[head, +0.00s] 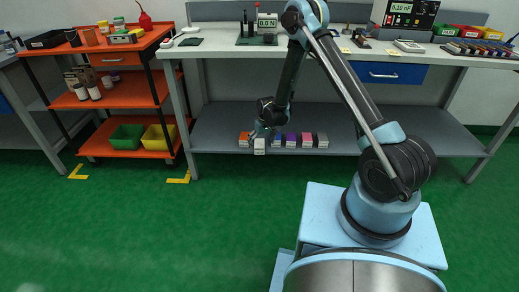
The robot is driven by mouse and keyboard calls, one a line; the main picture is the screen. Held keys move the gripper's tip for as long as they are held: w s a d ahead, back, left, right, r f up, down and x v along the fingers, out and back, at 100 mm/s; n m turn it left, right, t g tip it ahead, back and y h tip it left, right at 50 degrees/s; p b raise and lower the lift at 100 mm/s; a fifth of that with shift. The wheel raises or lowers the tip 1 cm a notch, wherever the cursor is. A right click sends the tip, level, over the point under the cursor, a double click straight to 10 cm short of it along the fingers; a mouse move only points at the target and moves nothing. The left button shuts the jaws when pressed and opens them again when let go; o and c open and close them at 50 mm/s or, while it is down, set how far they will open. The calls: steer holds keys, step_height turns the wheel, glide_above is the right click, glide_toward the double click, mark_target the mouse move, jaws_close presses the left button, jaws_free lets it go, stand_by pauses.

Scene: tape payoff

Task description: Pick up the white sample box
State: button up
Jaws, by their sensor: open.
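The white sample box (260,147) shows on the lower shelf (370,135) of the workbench, near the shelf's front edge, in a row of small boxes. My gripper (262,133) is open, pointing down just above and behind the white box's front face. The fingers are small and dark in this view, and I cannot tell whether they touch the box or straddle it.
An orange-topped box (244,140) stands close on the left of the white one. A purple-topped box (291,141), a red one (307,141) and a grey one (321,141) stand to the right. The benchtop (215,45) overhangs the shelf. An orange cart (120,100) stands left.

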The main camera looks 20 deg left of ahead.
steer(key=w+d+r+n+g+y, duration=0.2)
steer(key=w+d+r+n+y, duration=0.1)
steer(key=w+r+n, duration=0.8)
steer(key=n, duration=0.2)
glide_above(260, 143)
steer(key=f, duration=0.8)
steer(key=w+f, duration=0.1)
steer(key=f, duration=0.3)
steer(key=shift+d+f, duration=0.25)
steer(key=shift+d, duration=0.15)
steer(key=shift+d+x, duration=0.25)
steer(key=shift+x, duration=1.1)
steer(key=shift+d+x, duration=0.2)
steer(key=shift+x, duration=1.15)
steer(key=shift+s+f, duration=0.1)
steer(key=shift+s, duration=0.05)
steer(key=c, duration=1.2)
